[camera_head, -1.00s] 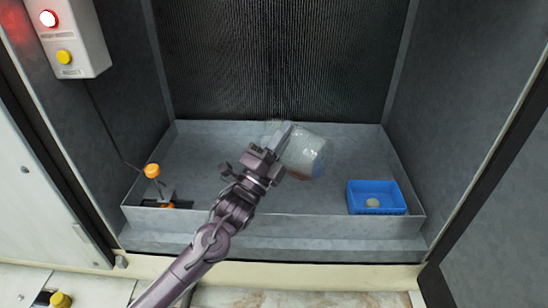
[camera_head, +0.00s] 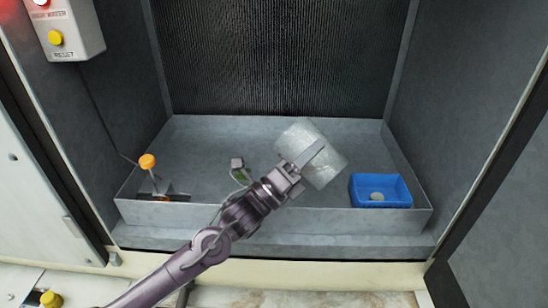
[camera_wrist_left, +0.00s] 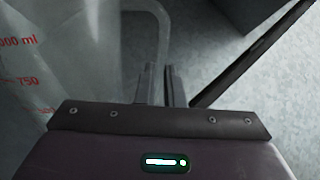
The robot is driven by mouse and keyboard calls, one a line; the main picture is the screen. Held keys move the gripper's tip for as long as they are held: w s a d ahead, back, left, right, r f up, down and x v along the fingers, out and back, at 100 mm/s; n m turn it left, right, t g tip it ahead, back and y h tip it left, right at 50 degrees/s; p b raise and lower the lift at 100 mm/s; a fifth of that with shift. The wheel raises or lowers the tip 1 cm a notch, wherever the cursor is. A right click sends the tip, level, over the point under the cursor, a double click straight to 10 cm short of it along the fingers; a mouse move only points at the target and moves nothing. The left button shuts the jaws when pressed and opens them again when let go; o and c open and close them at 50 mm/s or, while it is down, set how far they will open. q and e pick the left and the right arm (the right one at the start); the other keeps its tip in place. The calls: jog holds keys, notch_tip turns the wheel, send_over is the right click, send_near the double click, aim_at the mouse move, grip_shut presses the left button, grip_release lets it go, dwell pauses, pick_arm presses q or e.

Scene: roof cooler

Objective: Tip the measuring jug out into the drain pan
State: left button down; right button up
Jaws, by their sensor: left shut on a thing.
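The measuring jug (camera_head: 328,172) is clear, frosty plastic and is tipped over on its side above the pan. Its red markings show in the left wrist view (camera_wrist_left: 22,80). My left gripper (camera_head: 306,160) reaches in from the lower left and is shut on the jug, apparently at its handle. The gripper's fingers (camera_wrist_left: 160,85) also show close together in the left wrist view. The drain pan (camera_head: 270,221) is a wide, shallow grey metal tray under the jug. I cannot tell what is in the jug. My right gripper is not in view.
A blue bin (camera_head: 381,203) with a small pale object stands in the pan at the right. An orange-topped float part (camera_head: 147,161) stands at the pan's left. A control box (camera_head: 67,30) hangs at upper left. A dark ribbed panel (camera_head: 275,60) rises behind.

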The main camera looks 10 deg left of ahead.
pick_arm(q)
jog(key=s+d+f+m+g+y+b, duration=0.1)
jog(key=d+f+m+g+b, duration=0.4)
jog(key=m, duration=0.9)
jog(key=shift+s+d+m+g+b, duration=0.3)
jog(key=shift+s+d+g+b, duration=0.2)
jog(key=shift+g+b, duration=1.2)
